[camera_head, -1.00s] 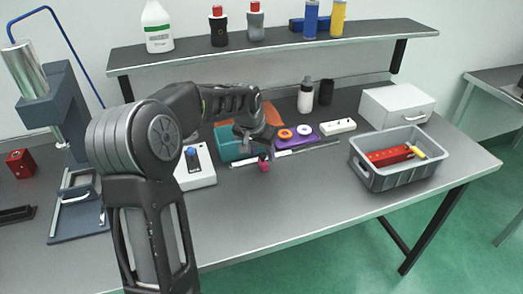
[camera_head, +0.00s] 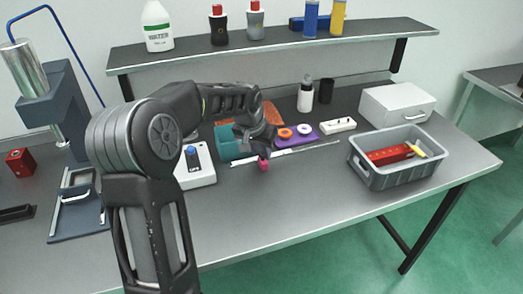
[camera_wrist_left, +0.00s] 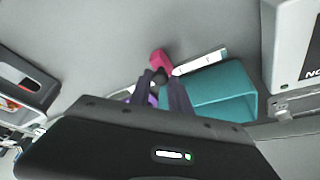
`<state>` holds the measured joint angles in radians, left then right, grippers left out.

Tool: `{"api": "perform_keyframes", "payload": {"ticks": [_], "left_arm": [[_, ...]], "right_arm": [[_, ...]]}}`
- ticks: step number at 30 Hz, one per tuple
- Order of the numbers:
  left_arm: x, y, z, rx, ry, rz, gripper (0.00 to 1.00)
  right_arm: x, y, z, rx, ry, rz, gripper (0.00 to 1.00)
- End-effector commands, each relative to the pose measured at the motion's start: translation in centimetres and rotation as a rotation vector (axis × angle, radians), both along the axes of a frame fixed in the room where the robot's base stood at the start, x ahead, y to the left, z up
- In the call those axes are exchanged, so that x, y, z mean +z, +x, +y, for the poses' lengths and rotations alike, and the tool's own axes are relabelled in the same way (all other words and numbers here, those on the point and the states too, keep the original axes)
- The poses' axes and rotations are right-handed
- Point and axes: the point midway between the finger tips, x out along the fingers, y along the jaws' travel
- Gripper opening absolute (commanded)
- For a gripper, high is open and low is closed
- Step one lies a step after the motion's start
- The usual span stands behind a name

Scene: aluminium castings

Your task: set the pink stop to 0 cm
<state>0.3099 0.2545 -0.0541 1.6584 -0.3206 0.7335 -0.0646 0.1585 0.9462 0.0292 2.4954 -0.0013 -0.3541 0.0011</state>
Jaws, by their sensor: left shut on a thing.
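The pink stop (camera_head: 264,165) sits on a thin pale rail (camera_head: 290,152) that runs left to right across the middle of the bench. A short length of rail shows left of the stop and a longer length right of it. My left gripper (camera_head: 262,153) reaches down over the rail and is shut on the stop. In the left wrist view the stop (camera_wrist_left: 158,60) shows at the fingertips (camera_wrist_left: 160,76), with a white end of the rail (camera_wrist_left: 200,62) beside it. Scale marks are too small to read. My right gripper is out of view.
A teal box (camera_head: 229,143) stands just behind the rail's left end. A purple holder (camera_head: 297,137) with rings lies behind the rail. A white device with a blue knob (camera_head: 195,167) is at left, a grey crate (camera_head: 376,177) at right. The bench front is clear.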

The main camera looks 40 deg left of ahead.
Motion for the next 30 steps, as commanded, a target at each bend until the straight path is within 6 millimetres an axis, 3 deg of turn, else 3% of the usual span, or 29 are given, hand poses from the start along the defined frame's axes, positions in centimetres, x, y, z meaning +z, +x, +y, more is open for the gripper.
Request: {"api": "perform_keyframes", "payload": {"ticks": [26,30], "left_arm": [[0.04,0.0,0.04,0.0,0.0,-0.001,0.0],[-0.02,-0.92,0.84,0.004,0.002,-0.002,0.0]], "right_arm": [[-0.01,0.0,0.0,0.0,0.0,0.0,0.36],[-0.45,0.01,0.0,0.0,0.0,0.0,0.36]]}}
